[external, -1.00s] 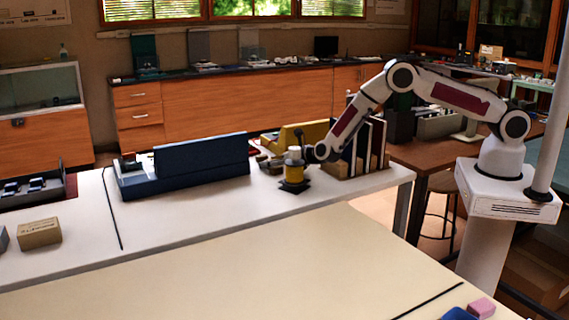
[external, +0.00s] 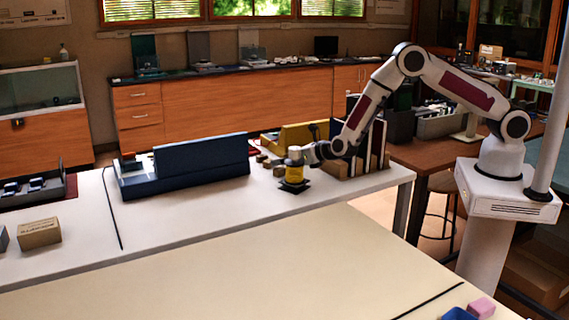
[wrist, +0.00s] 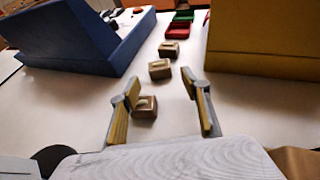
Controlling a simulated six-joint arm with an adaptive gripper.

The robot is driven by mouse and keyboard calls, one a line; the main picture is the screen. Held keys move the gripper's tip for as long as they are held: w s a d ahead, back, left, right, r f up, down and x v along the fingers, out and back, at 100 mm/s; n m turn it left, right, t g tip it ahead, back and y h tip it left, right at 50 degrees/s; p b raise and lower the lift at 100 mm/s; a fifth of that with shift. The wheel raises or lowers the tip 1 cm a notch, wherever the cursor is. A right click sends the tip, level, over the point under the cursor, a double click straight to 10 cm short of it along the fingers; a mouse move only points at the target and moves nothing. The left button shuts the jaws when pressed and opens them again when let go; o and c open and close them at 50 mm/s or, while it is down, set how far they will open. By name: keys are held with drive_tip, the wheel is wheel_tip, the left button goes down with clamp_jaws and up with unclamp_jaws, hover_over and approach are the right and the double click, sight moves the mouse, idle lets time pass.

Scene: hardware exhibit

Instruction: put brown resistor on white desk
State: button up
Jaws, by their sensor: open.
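Several brown block-like resistors lie in a row on the white desk (wrist: 70,100). In the wrist view, the nearest brown resistor (wrist: 146,106) is between my gripper's fingers (wrist: 160,78), closer to the left finger. A second brown resistor (wrist: 160,69) lies just past the fingertips, and a third (wrist: 169,49) is farther off. My gripper is open and holds nothing. In the external view, my wrist (external: 313,153) is low over the white desk (external: 190,215); the fingers are hard to make out there. Small brown pieces (external: 263,158) show beside it.
A blue bin (wrist: 75,40) stands left of the row and a yellow bin (wrist: 265,50) right. Red (wrist: 177,31) and green pieces lie beyond. In the external view, a yellow cylinder (external: 296,173) shows at my wrist.

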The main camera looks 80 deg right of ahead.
drive_tip(key=shift+v, duration=2.75)
drive_tip(key=shift+a+r+n, duration=0.25)
drive_tip(key=shift+r+n, duration=0.25)
drive_tip(key=shift+r, duration=0.35)
drive_tip(key=s+a+r+n+g+y, duration=0.1)
drive_tip(key=s+a+r+n+y, duration=0.15)
drive_tip(key=s+r+n, duration=0.7)
drive_tip(key=s+a+r+n+g+y, duration=0.1)
drive_tip(key=s+r+n+y, duration=0.4)
drive_tip(key=r+n, duration=0.65)
drive_tip(key=s+d+n+g+h, duration=0.1)
drive_tip(key=s+d+n+g, duration=0.1)
drive_tip(key=s+n, duration=0.7)
drive_tip(key=s+d+r+n+g+h, duration=0.1)
drive_tip(key=s+d+n, duration=0.3)
drive_tip(key=s, duration=2)
drive_tip(key=n+g, duration=0.1)
drive_tip(key=n, duration=0.4)
drive_tip(key=shift+s+d+r+g, duration=0.2)
drive_tip(key=shift+s+d+g, duration=0.15)
drive_tip(key=shift+s+g, duration=0.05)
drive_tip(key=shift+h, duration=0.25)
